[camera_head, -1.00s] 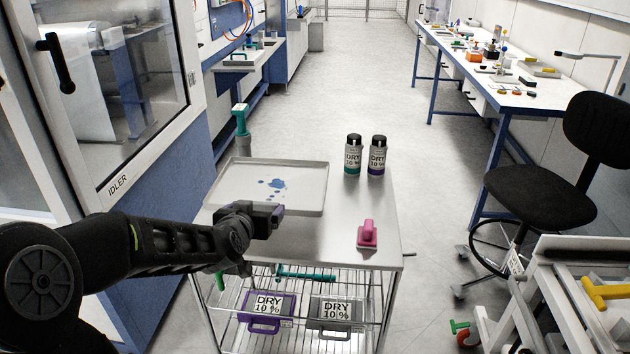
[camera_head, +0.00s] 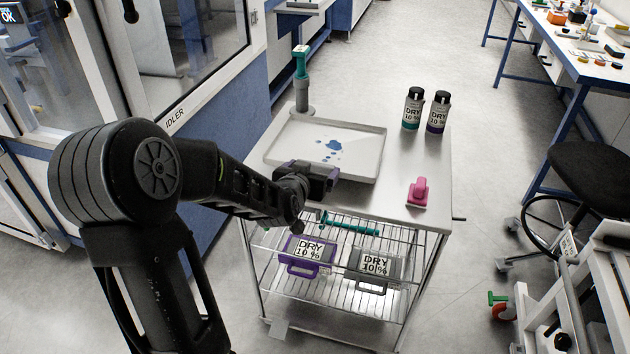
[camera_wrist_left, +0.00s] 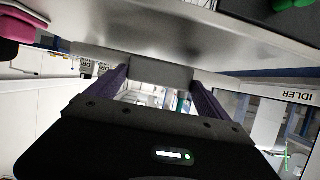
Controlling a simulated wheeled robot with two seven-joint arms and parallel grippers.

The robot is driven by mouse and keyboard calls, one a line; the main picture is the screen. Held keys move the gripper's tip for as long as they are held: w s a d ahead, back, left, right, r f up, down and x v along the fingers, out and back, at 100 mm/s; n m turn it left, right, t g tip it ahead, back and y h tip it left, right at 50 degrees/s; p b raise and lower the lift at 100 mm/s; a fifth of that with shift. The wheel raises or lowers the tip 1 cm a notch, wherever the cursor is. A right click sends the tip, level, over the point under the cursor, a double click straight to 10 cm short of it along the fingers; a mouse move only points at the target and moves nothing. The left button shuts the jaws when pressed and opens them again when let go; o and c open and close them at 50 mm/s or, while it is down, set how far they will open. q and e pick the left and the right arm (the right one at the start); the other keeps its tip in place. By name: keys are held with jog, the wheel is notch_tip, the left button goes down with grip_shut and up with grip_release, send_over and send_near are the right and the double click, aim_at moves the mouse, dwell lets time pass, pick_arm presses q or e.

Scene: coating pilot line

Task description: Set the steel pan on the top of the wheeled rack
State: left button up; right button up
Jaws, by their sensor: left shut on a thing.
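The steel pan (camera_head: 365,152) is a shallow grey tray with blue spots on its floor. In the head view it lies level over the left part of the wheeled rack's steel top (camera_head: 402,170). I cannot tell whether its base touches the top. My left gripper (camera_head: 328,174) is shut on the pan's near wall. In the left wrist view, the grey pan wall (camera_wrist_left: 160,73) sits between the purple jaws (camera_wrist_left: 160,88). My right gripper is in neither view.
On the rack top stand two DRY 10 % bottles (camera_head: 412,110), a pink-handled tool (camera_head: 418,192) and a teal-topped tool (camera_head: 302,80) behind the pan. Labelled cases (camera_head: 307,252) lie on the wire shelf below. A chair and cart (camera_head: 595,285) stand right; an IDLER cabinet (camera_head: 190,110) stands left.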

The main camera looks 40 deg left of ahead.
pick_arm(q)
jog(key=shift+r, duration=0.1)
jog(key=shift+f, duration=1.95)
jog(key=o, duration=1.5)
jog(key=shift+s, duration=0.1)
jog(key=b+v, duration=1)
jog(key=v, duration=0.2)
